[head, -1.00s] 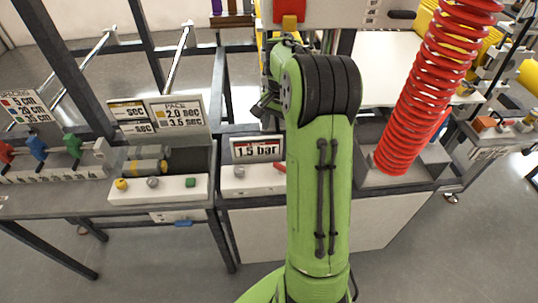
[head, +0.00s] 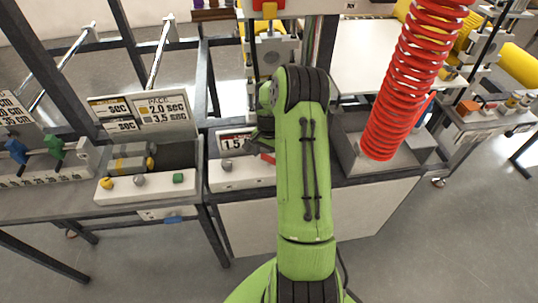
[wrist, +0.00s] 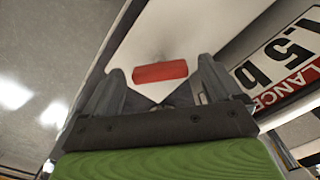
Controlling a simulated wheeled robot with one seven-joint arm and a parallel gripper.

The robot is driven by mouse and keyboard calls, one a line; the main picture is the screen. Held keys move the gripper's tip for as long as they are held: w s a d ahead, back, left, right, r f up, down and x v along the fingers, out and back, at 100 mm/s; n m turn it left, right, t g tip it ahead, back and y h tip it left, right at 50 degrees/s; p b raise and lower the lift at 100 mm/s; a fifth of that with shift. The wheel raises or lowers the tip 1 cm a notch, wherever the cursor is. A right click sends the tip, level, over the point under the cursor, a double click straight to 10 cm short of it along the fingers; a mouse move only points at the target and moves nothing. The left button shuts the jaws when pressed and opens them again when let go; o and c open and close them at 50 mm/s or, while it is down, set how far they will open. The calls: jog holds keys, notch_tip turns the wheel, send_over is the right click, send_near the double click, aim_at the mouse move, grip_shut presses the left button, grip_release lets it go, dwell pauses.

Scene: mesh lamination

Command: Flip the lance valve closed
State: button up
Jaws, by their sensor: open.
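The lance valve's red lever (wrist: 160,71) lies on a white panel in the wrist view, between my two fingertips and a little beyond them. In the head view the lever (head: 268,158) shows just left of my green arm, at the right of a white control box, partly hidden by the arm. My gripper (wrist: 162,78) is open and empty, one finger on each side of the lever; I cannot tell whether they touch it. In the head view my gripper (head: 261,138) is mostly hidden beside the arm, above the box. A pressure sign (head: 236,141) reading about 1.5 bar stands behind it.
A grey knob (head: 227,165) sits on the same box. Left of it is another white box (head: 150,188) with yellow, grey and green buttons. A red coiled hose (head: 400,90) hangs at the right over a grey tray (head: 432,158). The front floor is clear.

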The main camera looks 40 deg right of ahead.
aim_at(269, 157)
jog(key=c, duration=1.1)
jog(key=shift+o, duration=0.2)
jog(key=shift+n, duration=0.3)
jog(key=n+b, duration=0.1)
jog(key=n, duration=0.2)
jog(key=shift+n, duration=0.3)
jog(key=shift+n+b, duration=0.55)
jog(key=shift+n, duration=1.25)
jog(key=o, duration=1.1)
jog(key=shift+c, duration=0.2)
jog(key=shift+r, duration=0.15)
notch_tip(269, 157, up, 16)
jog(key=p, duration=0.1)
jog(key=shift+f+p, duration=0.25)
jog(key=shift+p, duration=0.05)
